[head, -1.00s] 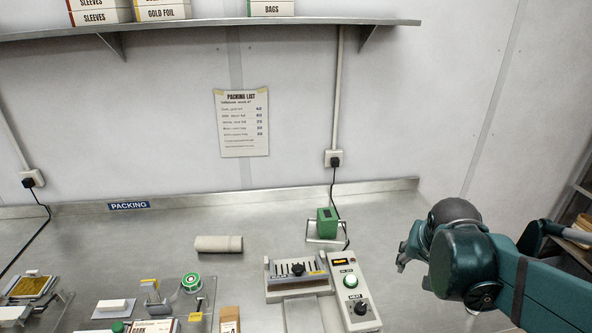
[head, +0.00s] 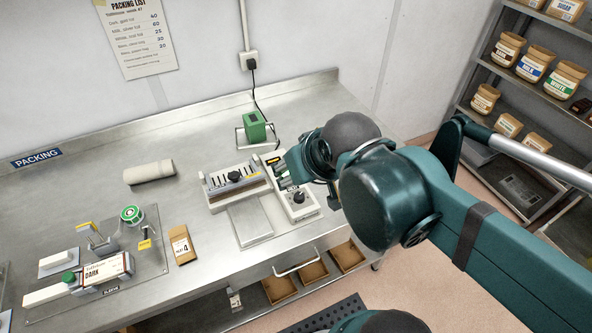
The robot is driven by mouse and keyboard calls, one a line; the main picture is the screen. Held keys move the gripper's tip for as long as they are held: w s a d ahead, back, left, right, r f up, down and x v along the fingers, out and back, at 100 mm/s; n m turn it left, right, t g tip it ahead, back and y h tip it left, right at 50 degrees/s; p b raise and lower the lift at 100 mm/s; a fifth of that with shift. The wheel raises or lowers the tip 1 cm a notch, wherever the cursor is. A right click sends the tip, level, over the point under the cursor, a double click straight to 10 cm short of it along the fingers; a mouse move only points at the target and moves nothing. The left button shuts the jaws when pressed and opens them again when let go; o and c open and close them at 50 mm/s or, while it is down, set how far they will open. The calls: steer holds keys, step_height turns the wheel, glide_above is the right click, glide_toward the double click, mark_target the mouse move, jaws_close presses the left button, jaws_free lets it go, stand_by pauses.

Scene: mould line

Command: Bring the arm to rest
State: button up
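My arm reaches in from the lower right in the head view, with its dark green links and dark joint over the right end of the steel bench (head: 330,100). The end of the arm (head: 305,165) is beside the control box (head: 298,203) of the sealing machine and covers part of it. The fingers of my gripper cannot be made out, so I cannot tell whether it is open or holds anything. A green block (head: 255,126) stands in a wire stand behind the machine.
A rolled cloth (head: 150,173), a brown packet (head: 182,244) and a fixture board (head: 150,262) lie left of the machine. A shelf rack (head: 490,75) with labelled jars stands at the right. Brown bins (head: 313,272) sit under the bench. Bare bench lies around the cloth.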

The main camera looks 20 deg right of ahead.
steer(key=shift+a, duration=0.1)
stand_by(0.3)
step_height(320, 180, down, 4)
steer(key=b, duration=0.4)
steer(key=shift+f, duration=0.25)
stand_by(1.0)
